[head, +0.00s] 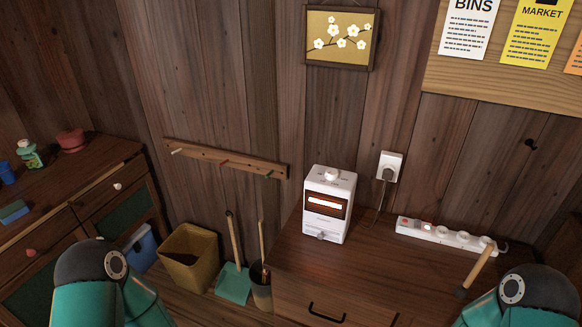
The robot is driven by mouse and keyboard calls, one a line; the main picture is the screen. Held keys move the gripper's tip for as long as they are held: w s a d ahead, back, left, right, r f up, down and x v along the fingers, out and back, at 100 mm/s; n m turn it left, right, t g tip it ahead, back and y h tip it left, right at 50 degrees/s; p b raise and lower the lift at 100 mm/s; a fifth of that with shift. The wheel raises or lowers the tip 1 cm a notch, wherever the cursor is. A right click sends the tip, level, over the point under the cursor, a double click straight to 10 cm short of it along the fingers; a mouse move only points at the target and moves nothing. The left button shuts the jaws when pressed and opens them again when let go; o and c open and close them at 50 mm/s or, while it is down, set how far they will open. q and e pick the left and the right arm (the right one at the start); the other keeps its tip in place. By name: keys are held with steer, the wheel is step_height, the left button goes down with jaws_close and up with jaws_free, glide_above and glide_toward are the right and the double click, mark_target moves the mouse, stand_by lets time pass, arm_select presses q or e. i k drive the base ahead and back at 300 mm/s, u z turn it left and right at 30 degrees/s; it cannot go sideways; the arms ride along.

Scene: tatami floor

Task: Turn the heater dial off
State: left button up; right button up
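A small white heater (328,205) stands upright on a low wooden cabinet (285,257) against the wall. Its front window (325,205) glows orange. A round white dial (331,174) sits on its top; its exact setting is too small to read. Parts of my two teal arms show at the bottom left and bottom right. Neither gripper can be made out in the head view, and nothing of mine touches the heater.
A white power strip (443,236) with a lit switch lies right of the heater, below a wall outlet (390,166) with a plug and cord. A bin (188,257), dustpan (234,284) and drawer cabinet (100,195) are left.

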mark_target(332, 173)
steer(key=u, duration=0.05)
steer(key=i, duration=0.25)
steer(key=u, duration=2.3)
steer(key=k, duration=1.55)
steer(key=z, duration=0.85)
steer(key=i, duration=1)
